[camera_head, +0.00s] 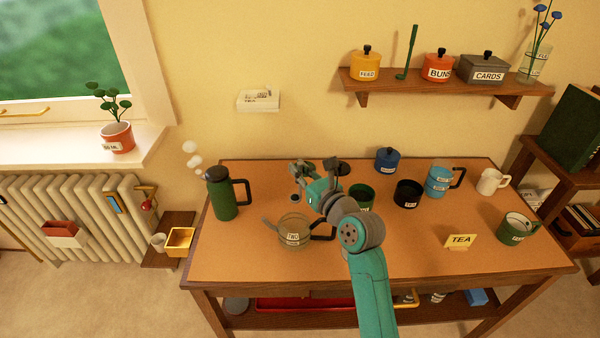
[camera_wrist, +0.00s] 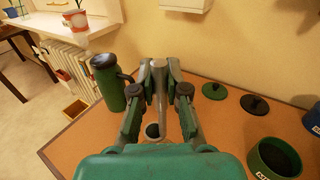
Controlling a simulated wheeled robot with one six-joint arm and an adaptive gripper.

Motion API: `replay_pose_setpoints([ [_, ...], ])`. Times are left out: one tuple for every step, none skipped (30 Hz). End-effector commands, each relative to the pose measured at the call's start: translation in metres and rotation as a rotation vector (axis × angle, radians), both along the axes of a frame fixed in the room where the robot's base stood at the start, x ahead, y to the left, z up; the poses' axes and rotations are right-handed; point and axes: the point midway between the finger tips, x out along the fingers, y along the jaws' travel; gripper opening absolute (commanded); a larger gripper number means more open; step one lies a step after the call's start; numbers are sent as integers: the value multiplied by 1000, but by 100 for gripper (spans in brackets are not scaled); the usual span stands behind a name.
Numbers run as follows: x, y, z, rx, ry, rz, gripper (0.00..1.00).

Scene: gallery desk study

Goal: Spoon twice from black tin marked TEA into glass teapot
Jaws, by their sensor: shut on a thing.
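My gripper (camera_head: 302,172) is shut on the grey handle of a spoon (camera_wrist: 158,92), above the back left of the desk. A small round bowl with dark inside (camera_head: 295,198) shows below the jaws; it looks like the spoon's bowl, and I cannot tell surely whether it holds tea. The glass teapot (camera_head: 288,236), with a dark handle and a label, stands in front of my gripper, partly behind my arm. The open black tin (camera_head: 408,193) stands right of my arm; its label is too small to read surely.
A green flask (camera_head: 222,196) stands close on the left. An open green tin (camera_head: 362,193) is beside the black tin. A green lid (camera_wrist: 214,90) and a black lid (camera_wrist: 254,105) lie at the back.

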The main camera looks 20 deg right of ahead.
Motion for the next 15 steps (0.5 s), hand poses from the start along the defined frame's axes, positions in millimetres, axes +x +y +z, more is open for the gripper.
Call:
replay_pose_setpoints([
  [0,0,0,0,0,-1,0],
  [0,0,0,0,0,-1,0],
  [0,0,-1,0,0,-1,0],
  [0,0,-2,0,0,-1,0],
  [0,0,-3,0,0,-1,0],
  [0,0,-5,1,0,-1,0],
  [0,0,-7,1,1,-1,0],
  [0,0,-9,1,1,-1,0],
  [0,0,-12,0,2,0,0],
  [0,0,-15,0,3,0,0],
  [0,0,-17,0,2,-1,0],
  [0,0,-20,1,2,-1,0],
  [0,0,-23,1,2,0,0],
  [0,0,-25,1,2,0,0],
  [0,0,-27,0,2,0,0],
])
